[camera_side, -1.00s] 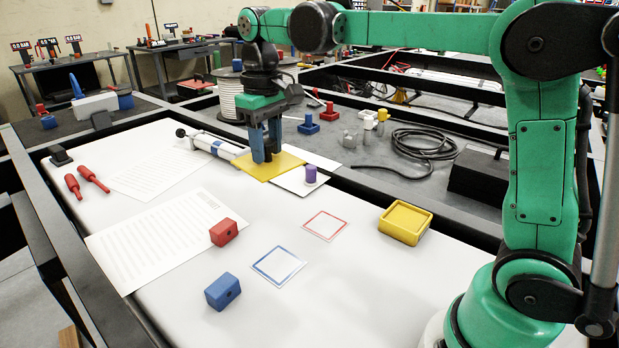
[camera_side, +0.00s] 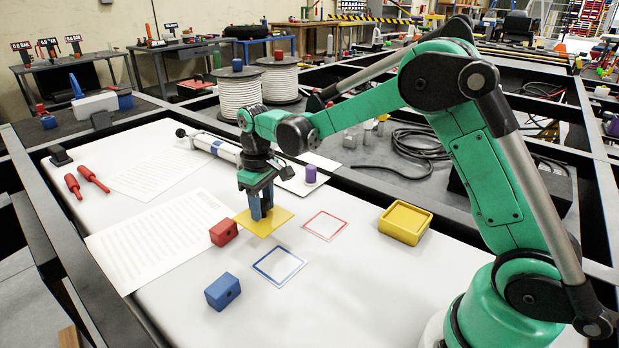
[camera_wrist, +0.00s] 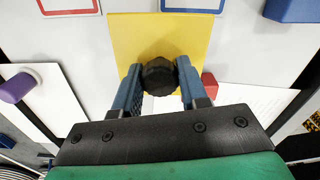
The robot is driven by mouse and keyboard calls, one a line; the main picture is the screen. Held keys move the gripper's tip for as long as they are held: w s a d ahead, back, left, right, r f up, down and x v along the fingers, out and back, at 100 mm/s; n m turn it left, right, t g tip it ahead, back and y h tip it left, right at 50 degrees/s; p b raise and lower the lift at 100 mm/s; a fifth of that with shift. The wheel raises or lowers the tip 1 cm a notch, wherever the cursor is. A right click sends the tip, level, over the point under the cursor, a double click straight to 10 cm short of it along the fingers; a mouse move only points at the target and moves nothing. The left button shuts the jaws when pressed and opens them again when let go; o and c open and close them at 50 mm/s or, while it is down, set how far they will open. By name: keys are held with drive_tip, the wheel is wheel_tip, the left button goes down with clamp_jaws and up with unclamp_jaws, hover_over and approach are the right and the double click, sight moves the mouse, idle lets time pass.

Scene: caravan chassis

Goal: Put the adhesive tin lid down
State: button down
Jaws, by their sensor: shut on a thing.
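The adhesive tin lid is a flat yellow square plate (camera_side: 272,225) with a dark round knob (camera_wrist: 158,77) in its middle. My gripper (camera_side: 262,214) points down and is shut on the knob, with one blue finger on each side in the wrist view (camera_wrist: 158,82). The lid is level, over or on the white worktop between the red block and the red-outlined square. I cannot tell whether it touches the surface. A yellow box (camera_side: 405,223), perhaps the tin, stands to the right.
A red block (camera_side: 223,232) is close left of the lid. A blue-outlined square (camera_side: 279,266) and a red-outlined square (camera_side: 326,225) lie nearby. A blue block (camera_side: 222,291) sits at the front. A purple cylinder (camera_side: 311,174) stands behind. The front right worktop is clear.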

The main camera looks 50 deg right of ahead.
sight(264, 223)
drive_tip(key=shift+f, duration=2.35)
drive_tip(key=shift+c, duration=2.4)
unclamp_jaws()
drive_tip(key=shift+f, duration=0.1)
wheel_tip(264, 223, up, 12)
drive_tip(key=s+a+r+m+t, duration=0.1)
drive_tip(key=s+t, duration=0.5)
drive_tip(key=s, duration=0.8)
drive_tip(key=shift+a+m+t, duration=0.25)
drive_tip(key=shift+m+t, duration=0.15)
drive_tip(key=shift+m, duration=0.2)
drive_tip(key=shift+o, duration=0.6)
drive_tip(key=shift+s+f, duration=0.1)
drive_tip(key=shift+s, duration=0.05)
